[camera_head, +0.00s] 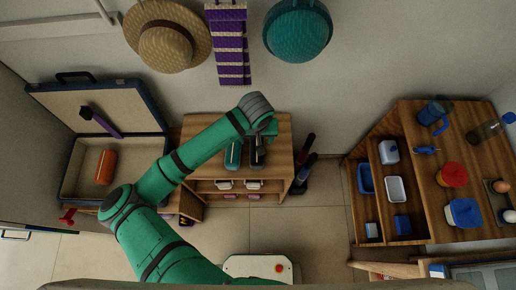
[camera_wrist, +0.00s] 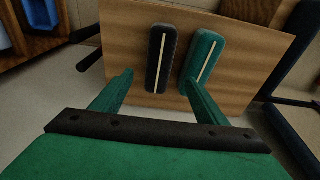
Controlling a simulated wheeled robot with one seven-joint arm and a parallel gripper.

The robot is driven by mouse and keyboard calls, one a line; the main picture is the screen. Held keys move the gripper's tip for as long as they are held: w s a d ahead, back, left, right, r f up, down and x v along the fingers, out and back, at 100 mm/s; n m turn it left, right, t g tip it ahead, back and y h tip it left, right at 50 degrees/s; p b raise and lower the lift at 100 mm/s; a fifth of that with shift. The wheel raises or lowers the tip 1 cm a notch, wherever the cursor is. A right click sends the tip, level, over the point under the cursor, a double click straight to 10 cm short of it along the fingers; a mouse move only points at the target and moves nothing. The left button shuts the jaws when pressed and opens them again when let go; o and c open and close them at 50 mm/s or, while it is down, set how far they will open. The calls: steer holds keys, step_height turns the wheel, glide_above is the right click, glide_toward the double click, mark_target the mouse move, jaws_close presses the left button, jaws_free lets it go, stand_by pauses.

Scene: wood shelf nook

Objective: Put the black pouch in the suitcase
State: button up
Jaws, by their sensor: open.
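The black pouch (camera_head: 258,153) lies on top of the small wooden cabinet, just right of a teal pouch (camera_head: 233,155). In the wrist view the black pouch (camera_wrist: 161,57) is a dark oblong with a pale zip line, with the teal pouch (camera_wrist: 204,57) beside it. My gripper (camera_wrist: 159,78) is open and empty. Its two fingers point toward the cabinet top, with the near end of the black pouch between their tips in the picture. The suitcase (camera_head: 135,155) stands open at the left, its lid tilted back. An orange cylinder (camera_head: 105,167) lies inside.
The wooden cabinet top (camera_head: 205,125) is otherwise mostly bare. A dark-headed purple item (camera_head: 103,122) leans across the suitcase lid. Dark upright items (camera_head: 304,160) stand right of the cabinet. A shelf unit (camera_head: 425,180) with bottles and boxes stands at the right. Hats hang on the back wall.

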steer(key=f, duration=0.4)
steer(key=shift+w+d+f, duration=0.2)
steer(key=shift+w+f, duration=0.05)
steer(key=shift+f, duration=0.15)
steer(key=shift+w+a+f, duration=0.1)
steer(key=shift+w+f, duration=0.1)
steer(key=shift+f, duration=0.75)
steer(key=shift+w+f, duration=0.2)
steer(key=shift+f, duration=0.75)
steer(key=shift+w+a+f, duration=0.1)
steer(key=shift+w+f, duration=0.1)
steer(key=shift+f, duration=0.75)
steer(key=c, duration=1.3)
steer(key=shift+d+r, duration=0.1)
steer(key=shift+r, duration=0.05)
steer(key=shift+c, duration=0.2)
